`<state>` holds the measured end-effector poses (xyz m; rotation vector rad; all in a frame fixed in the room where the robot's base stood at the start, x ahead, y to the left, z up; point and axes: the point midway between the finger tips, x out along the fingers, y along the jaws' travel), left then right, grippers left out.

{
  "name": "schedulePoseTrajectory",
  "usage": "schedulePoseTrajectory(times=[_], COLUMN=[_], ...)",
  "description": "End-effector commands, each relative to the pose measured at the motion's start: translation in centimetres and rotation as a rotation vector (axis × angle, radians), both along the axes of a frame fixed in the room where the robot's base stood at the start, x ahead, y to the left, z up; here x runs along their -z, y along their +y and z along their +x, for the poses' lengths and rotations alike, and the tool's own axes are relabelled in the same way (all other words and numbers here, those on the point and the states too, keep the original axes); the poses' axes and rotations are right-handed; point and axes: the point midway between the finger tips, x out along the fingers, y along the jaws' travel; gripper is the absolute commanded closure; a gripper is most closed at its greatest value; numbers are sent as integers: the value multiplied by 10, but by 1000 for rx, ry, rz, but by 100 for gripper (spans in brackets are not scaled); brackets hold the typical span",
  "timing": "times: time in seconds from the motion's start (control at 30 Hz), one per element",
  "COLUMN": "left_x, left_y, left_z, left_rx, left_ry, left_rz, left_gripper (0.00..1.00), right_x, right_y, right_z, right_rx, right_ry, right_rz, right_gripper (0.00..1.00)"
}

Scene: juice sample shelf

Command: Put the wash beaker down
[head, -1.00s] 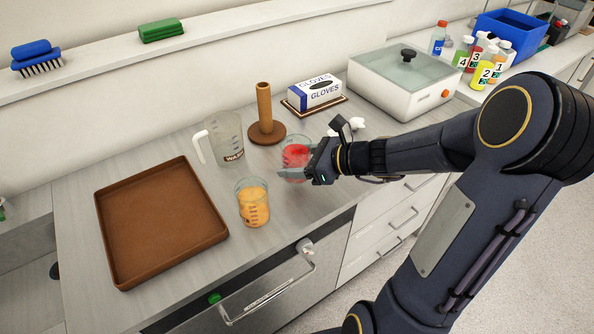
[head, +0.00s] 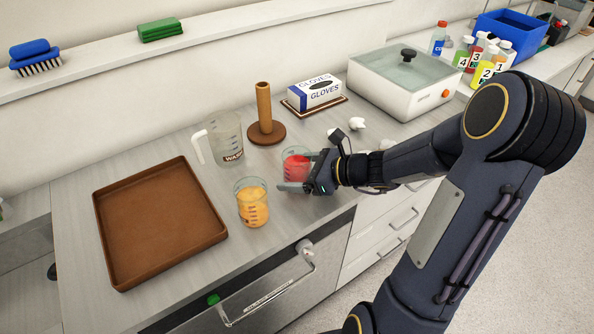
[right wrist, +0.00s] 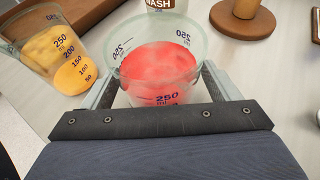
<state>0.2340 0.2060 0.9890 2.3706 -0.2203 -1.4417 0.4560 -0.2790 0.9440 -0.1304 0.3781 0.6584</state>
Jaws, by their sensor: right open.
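The clear jug with a handle and a WASH label (head: 226,143) stands upright on the counter, left of the wooden post; its label shows at the top of the right wrist view (right wrist: 160,4). My right gripper (head: 300,172) is open, its fingers on either side of a clear beaker of red liquid (head: 296,168). In the right wrist view the red beaker (right wrist: 158,70) is upright between the spread fingers; I cannot tell if either touches it. A beaker of orange liquid (head: 252,205) stands to the left. My left gripper is not in view.
A brown tray (head: 160,215) lies at the left. The wooden post (head: 264,108), glove box (head: 315,90) and white lidded bath (head: 405,82) stand behind. Small white pieces (head: 357,125) lie right of the post. The counter's front edge is close to the beakers.

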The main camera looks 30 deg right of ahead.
Motion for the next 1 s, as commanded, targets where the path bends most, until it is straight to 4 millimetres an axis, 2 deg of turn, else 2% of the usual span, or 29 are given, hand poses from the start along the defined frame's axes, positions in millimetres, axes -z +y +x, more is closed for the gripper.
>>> schedulePoseTrajectory(times=[0.17, 0.27, 0.6, 0.83, 0.93, 1.0], left_x=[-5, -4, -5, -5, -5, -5], left_y=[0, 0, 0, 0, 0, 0], left_z=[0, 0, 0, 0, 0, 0], left_rx=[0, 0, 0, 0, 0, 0], left_ry=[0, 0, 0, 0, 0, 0], left_rz=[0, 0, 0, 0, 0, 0], left_gripper=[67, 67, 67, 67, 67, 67], right_x=[-5, -8, -35, -47, -52, -59], right_y=[0, -7, -48, -66, -59, -36], right_z=[0, -7, -59, -82, -89, -97], right_rx=[0, 3, 6, 2, -40, -150], right_ry=[0, -1, -2, 0, -14, -54], right_rz=[0, -3, -4, -2, -35, -135], right_gripper=[18, 18, 18, 18, 18, 18])
